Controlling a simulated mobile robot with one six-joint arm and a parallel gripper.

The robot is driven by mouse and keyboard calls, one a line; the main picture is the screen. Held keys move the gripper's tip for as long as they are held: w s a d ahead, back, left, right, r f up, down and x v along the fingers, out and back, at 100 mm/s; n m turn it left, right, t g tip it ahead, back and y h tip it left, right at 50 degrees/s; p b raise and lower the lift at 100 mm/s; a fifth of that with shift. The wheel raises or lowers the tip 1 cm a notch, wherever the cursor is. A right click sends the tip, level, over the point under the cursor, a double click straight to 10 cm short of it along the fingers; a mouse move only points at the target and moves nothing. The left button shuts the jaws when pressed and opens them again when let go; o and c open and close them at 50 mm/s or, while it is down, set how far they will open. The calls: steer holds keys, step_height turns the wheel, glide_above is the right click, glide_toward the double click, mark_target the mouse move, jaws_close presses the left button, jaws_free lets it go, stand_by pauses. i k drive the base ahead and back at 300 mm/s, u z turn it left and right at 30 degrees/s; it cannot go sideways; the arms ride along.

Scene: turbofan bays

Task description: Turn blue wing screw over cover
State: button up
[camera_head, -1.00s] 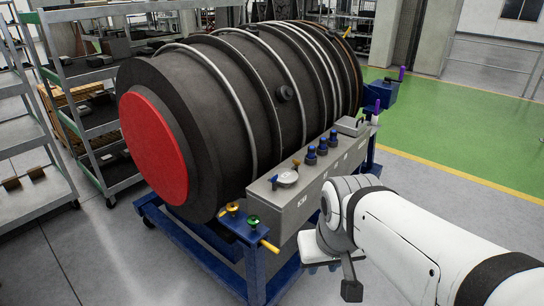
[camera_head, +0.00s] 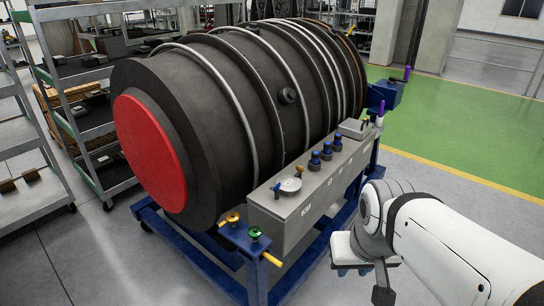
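A small blue wing screw (camera_head: 276,188) stands at the left edge of a round white cover (camera_head: 290,185). The cover lies on top of the long grey box (camera_head: 310,203) beside the engine. Whether the screw's wing lies over the cover or beside it is too small to tell. A small orange part (camera_head: 299,170) stands at the cover's far edge. My gripper (camera_head: 365,272) is at the lower right, in front of the box and apart from the screw and cover. Its fingers are mostly hidden or too small to read.
Several blue-topped fittings (camera_head: 327,151) stand farther along the box. Shelves (camera_head: 85,110) stand left.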

mark_target(275, 189)
steer(key=i, duration=0.85)
steer(key=z, duration=0.05)
